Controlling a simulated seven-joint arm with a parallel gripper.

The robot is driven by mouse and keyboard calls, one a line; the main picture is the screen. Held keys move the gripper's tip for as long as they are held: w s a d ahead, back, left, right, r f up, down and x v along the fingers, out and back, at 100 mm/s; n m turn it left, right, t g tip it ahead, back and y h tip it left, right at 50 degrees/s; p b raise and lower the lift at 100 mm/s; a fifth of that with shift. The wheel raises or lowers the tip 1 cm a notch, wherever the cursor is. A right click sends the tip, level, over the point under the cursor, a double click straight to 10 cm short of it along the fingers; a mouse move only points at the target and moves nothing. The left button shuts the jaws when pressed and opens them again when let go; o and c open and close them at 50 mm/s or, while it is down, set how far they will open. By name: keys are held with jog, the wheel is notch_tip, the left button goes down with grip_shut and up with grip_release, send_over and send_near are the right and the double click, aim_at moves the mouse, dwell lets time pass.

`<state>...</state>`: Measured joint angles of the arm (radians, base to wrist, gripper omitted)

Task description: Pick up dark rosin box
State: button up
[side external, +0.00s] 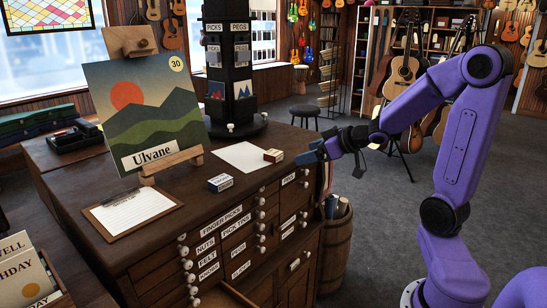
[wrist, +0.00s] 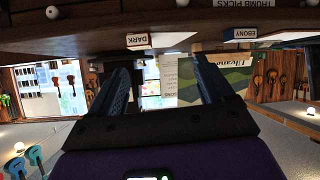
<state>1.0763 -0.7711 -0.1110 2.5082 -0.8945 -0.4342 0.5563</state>
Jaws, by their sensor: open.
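In the wrist view, which is upside down, a small box labelled DARK (wrist: 138,40) sits near the cabinet top's edge, beyond the left fingertip. A box labelled EBONY (wrist: 240,34) lies farther right. The side view shows two small boxes on the cabinet top: a brown-and-white one (side external: 273,156) near the right edge, apparently the DARK one, and a blue-and-white one (side external: 220,183) nearer the front. Their lettering is too small to read there. My gripper (side external: 319,150) is open and empty, just right of the cabinet edge and apart from both boxes. Its fingers also show in the wrist view (wrist: 159,62).
The drawer cabinet (side external: 235,216) has knobs and a partly open lower drawer. A white sheet (side external: 240,155) lies behind the boxes. A barrel (side external: 336,245) is below my gripper.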

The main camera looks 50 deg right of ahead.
jog(key=m+t, duration=0.1)
send_near(274, 152)
jog(key=shift+x, duration=4.35)
jog(key=shift+s, duration=0.1)
jog(key=c, duration=1)
